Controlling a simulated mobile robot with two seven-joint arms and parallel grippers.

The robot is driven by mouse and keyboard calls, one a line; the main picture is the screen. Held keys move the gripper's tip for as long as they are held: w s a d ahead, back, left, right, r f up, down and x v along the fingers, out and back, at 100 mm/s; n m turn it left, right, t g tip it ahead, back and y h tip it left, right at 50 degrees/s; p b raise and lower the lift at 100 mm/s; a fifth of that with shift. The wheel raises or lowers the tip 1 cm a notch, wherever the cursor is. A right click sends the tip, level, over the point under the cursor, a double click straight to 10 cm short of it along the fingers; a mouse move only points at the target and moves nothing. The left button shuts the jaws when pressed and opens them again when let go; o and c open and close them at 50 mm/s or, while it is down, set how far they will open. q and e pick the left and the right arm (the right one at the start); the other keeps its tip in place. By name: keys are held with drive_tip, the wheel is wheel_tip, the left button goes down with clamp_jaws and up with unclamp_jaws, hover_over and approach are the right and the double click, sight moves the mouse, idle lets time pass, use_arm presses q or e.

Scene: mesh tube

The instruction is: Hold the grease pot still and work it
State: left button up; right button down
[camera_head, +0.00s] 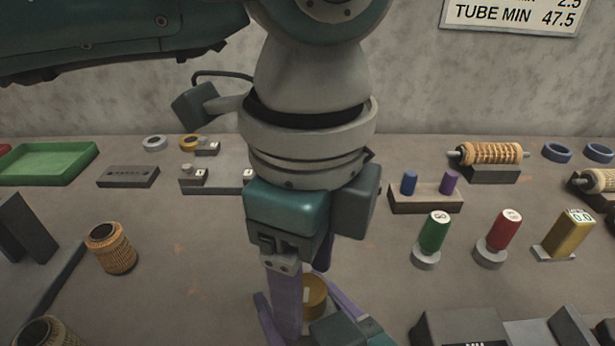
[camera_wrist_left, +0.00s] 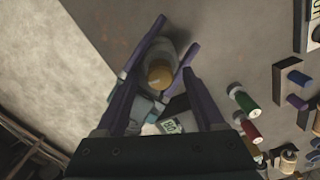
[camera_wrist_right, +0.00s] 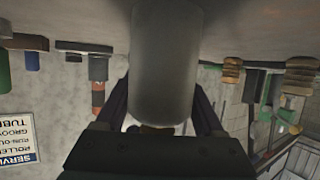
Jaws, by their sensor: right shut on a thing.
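The grease pot shows as a grey cylinder (camera_wrist_right: 165,60) in the right wrist view. Its round yellow top shows in the left wrist view (camera_wrist_left: 160,76) and, partly hidden, in the head view (camera_head: 314,293). My right gripper (camera_wrist_right: 162,100) is shut on the pot's body, a finger on each side; it also shows low in the head view (camera_head: 293,292). My left gripper (camera_head: 303,302) points down over the pot. In the left wrist view its fingers (camera_wrist_left: 156,78) stand apart, open on both sides of the yellow top. Finger contact with the top cannot be told.
A green tray (camera_head: 46,163) lies far left; a tan mesh roll (camera_head: 111,249) stands nearer. To the right are a block with blue and purple pegs (camera_head: 425,199), a green cylinder (camera_head: 435,232), a red one (camera_head: 505,229) and a yellow gauge (camera_head: 566,236). Bare table lies between roll and grippers.

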use_arm(q)
clamp_jaws()
idle(0.3)
drive_tip(key=shift+m, duration=0.4)
drive_tip(key=m, duration=1.9)
drive_tip(key=shift+m, duration=0.4)
idle(0.4)
drive_tip(key=shift+o, duration=0.3)
unclamp_jaws()
drive_tip(key=shift+s, duration=0.1)
